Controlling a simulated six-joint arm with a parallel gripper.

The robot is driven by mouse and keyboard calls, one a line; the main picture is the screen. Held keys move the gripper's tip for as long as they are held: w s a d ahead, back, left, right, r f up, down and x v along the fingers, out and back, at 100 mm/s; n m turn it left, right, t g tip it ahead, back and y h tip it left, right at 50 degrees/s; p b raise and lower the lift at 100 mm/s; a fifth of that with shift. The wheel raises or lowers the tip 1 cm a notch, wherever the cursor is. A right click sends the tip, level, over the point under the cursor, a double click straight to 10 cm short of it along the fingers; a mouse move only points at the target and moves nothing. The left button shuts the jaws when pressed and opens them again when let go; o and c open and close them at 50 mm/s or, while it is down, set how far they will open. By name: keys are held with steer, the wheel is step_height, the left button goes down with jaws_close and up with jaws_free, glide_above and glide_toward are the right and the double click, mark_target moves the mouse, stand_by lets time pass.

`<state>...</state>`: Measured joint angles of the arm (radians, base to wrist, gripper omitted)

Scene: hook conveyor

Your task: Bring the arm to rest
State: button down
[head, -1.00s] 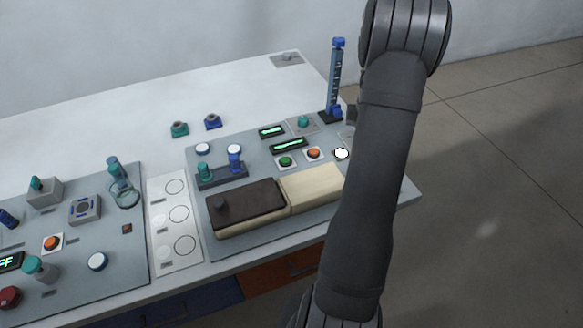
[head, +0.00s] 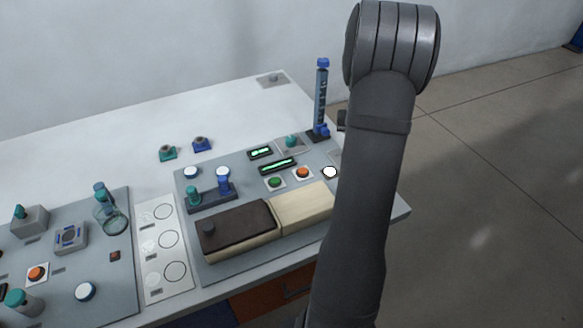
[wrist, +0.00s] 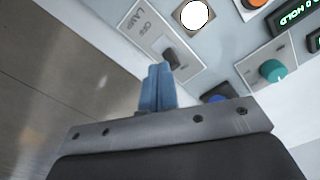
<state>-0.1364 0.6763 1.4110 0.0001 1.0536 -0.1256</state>
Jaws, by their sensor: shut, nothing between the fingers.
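My gripper shows in the wrist view (wrist: 158,90) as two blue fingers pressed together with nothing between them. The fingertips are in front of the lamp switch (wrist: 170,58), at the edge of the panel. I cannot tell whether they touch it. In the head view my arm rises on the right side and hides most of the gripper.
In the wrist view a white lit round lamp (wrist: 194,15), a teal knob (wrist: 272,70) and a green display (wrist: 295,14) are close by. In the head view a tall blue column (head: 321,95) stands at the panel's back right. Open floor (head: 480,200) lies right.

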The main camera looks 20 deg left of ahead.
steer(key=shift+w+a+f, duration=0.15)
steer(key=shift+f, duration=1.05)
steer(key=shift+w+a+f, duration=0.1)
steer(key=shift+f, duration=1.1)
steer(key=c, duration=2.1)
jaws_free()
